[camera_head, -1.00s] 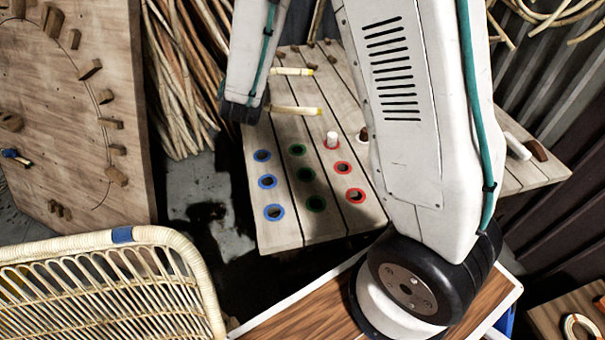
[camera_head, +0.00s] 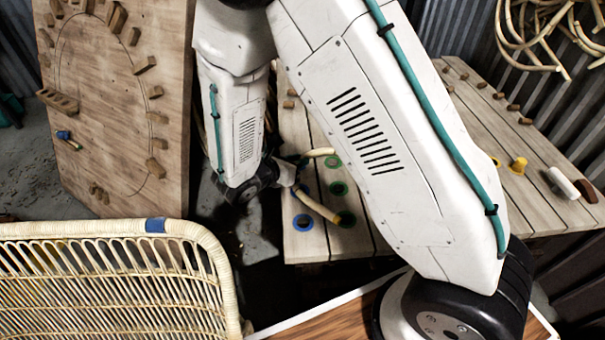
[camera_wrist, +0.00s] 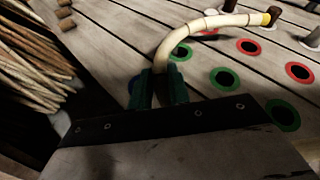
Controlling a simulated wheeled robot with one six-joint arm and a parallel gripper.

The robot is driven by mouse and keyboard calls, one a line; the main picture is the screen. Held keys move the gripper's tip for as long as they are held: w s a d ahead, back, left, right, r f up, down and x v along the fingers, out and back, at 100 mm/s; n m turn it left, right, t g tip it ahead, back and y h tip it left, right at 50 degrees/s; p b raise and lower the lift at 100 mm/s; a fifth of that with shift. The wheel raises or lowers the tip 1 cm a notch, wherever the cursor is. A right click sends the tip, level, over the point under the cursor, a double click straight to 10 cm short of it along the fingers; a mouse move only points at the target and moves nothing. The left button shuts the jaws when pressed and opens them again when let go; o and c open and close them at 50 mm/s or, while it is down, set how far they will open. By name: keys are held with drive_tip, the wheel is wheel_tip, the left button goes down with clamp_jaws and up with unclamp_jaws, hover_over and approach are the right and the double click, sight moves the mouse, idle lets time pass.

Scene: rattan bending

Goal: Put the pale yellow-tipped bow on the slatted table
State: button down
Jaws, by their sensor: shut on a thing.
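The pale cane bow (camera_head: 318,206) is held in front of my gripper, over the slatted table (camera_head: 300,250) with its coloured rings. In the wrist view the bow (camera_wrist: 205,24) curves up from my gripper (camera_wrist: 163,88), whose green jaws are shut on it, and its yellow tip points to the upper right. My gripper (camera_head: 288,178) shows small at the left part of the table in the head view. I cannot tell whether the bow touches the slats. My arm also hides the middle of the table.
Green rings (camera_wrist: 225,79) and red rings (camera_wrist: 249,46) mark holes in the table. A pegged wooden board (camera_head: 120,150) is at the left. A woven rattan seat (camera_head: 100,275) fills the lower left.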

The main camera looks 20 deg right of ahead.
drive_tip(key=shift+f, duration=2.1)
drive_tip(key=c, duration=1.3)
unclamp_jaws()
